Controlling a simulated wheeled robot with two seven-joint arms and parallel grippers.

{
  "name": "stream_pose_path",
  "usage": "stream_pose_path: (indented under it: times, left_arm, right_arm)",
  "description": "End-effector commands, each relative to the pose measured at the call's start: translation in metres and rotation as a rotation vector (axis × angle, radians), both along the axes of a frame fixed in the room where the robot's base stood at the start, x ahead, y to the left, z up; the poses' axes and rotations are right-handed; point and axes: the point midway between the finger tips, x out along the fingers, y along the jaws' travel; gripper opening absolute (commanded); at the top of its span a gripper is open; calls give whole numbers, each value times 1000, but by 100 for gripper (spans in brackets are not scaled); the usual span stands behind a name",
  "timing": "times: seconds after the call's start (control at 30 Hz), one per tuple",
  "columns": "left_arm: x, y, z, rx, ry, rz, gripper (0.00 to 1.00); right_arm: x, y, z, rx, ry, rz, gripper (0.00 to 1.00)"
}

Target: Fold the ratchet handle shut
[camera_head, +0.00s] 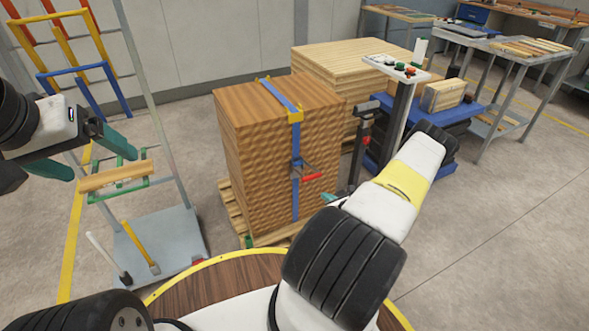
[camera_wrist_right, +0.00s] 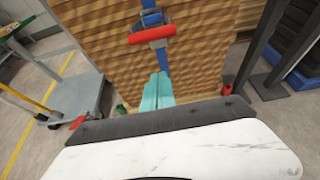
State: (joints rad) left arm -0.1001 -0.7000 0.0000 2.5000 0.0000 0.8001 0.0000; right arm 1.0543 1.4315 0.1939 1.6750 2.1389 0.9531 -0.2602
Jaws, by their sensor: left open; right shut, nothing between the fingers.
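The ratchet (camera_head: 300,168) sits on a blue strap (camera_head: 295,200) down the front of a stack of wooden boards (camera_head: 255,130). Its red handle grip (camera_head: 312,177) stands out from the stack face. In the right wrist view the red grip (camera_wrist_right: 152,35) lies crosswise over the strap, near the top. My right gripper (camera_wrist_right: 158,76) has its teal fingers together and empty, below the red grip and apart from it in the picture. In the head view my right arm mostly hides it. My left gripper (camera_head: 105,167) is open and empty at the far left.
A grey cart (camera_head: 165,240) with tools stands left of the stack. A round wooden top with a yellow rim (camera_head: 195,270) lies in front.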

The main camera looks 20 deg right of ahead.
Motion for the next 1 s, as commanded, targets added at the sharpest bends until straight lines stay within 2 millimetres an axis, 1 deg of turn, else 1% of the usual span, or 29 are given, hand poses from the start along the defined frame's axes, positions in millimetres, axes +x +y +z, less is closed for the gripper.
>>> stream_pose_path:
  times: [0.07, 0.17, 0.5, 0.67, 0.7, 0.8, 1.0]
  left_arm:
    - [0, 0, 0, 0, 0, 0, 89]
    - [0, 0, 0, 0, 0, 0, 89]
    - [0, 0, 0, 0, 0, 0, 89]
    - [0, 0, 0, 0, 0, 0, 89]
    - [0, 0, 0, 0, 0, 0, 89]
    - [0, 0, 0, 0, 0, 0, 89]
    - [0, 0, 0, 0, 0, 0, 89]
  right_arm:
    - [2, -1, -5, 5, 2, -12, 0]
    - [11, 0, -10, 5, 2, -12, 0]
    - [69, 6, -36, 5, 2, -9, 0]
    - [92, 7, -46, 5, 2, -9, 0]
    - [91, 5, -36, 4, 1, -10, 0]
    - [92, 6, -23, 3, 2, -9, 0]
    - [93, 6, -7, 6, 2, -9, 0]
